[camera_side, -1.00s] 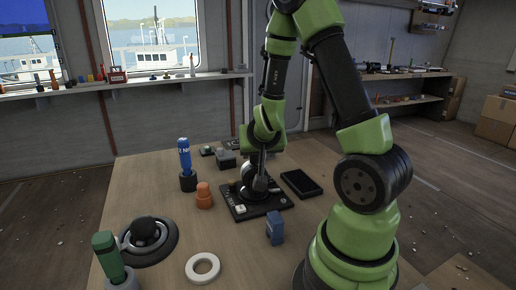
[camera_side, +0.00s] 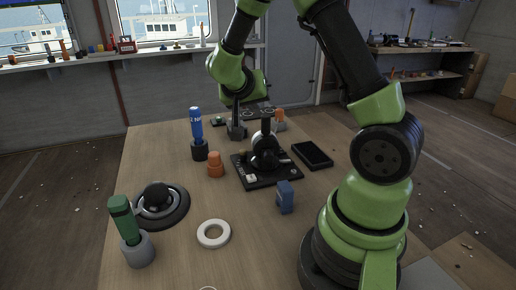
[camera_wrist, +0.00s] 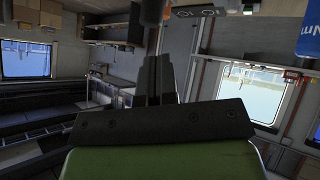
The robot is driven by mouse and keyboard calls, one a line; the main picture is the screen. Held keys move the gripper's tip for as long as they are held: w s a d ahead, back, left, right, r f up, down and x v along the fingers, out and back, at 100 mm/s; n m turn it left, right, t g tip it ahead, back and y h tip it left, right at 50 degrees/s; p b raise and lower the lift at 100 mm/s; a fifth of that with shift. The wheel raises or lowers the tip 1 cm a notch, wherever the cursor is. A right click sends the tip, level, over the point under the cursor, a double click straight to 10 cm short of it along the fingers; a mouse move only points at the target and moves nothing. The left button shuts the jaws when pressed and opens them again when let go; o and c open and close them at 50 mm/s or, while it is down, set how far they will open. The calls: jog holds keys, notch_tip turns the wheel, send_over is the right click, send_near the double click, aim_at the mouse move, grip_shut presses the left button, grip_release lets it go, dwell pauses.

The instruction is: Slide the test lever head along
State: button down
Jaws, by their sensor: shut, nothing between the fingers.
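A lever unit stands on a black base plate (camera_side: 245,175) in the middle of the table, with a round black-and-white housing (camera_side: 265,152). An upright dark lever (camera_side: 266,126) rises from it, with a flat dark head (camera_side: 258,111) on top. My gripper (camera_side: 237,117) points down, to the left of this lever and above a small dark grey block. I cannot tell whether it touches the head's left end. In the wrist view my gripper's dark fingers (camera_wrist: 155,62) are together with nothing held. The lever does not show clearly there.
A blue bottle (camera_side: 196,124) in a black holder and an orange knob (camera_side: 216,164) stand left of the unit. A blue block (camera_side: 285,197), white ring (camera_side: 213,234), black tray (camera_side: 312,155), black round dish (camera_side: 160,206) and green handle (camera_side: 123,218) stand around it.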

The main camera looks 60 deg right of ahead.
jog(key=w+a+f+g+y, duration=0.15)
jog(key=a+y, duration=0.25)
jog(key=a, duration=0.5)
send_near(266, 155)
jog(key=w+d+f, duration=0.1)
jog(key=w+f, duration=0.3)
jog(key=f, duration=0.1)
jog(key=s+d, duration=0.1)
jog(key=s+d+f, duration=0.1)
jog(key=shift+s+d+f+n+g, duration=0.15)
jog(key=shift+s+n+g, duration=0.1)
jog(key=shift+n, duration=0.15)
jog(key=shift+s+d+f, duration=0.2)
jog(key=shift+s, duration=0.15)
jog(key=shift+s, duration=0.1)
jog(key=shift+s+d, duration=0.15)
jog(key=shift+s, duration=0.5)
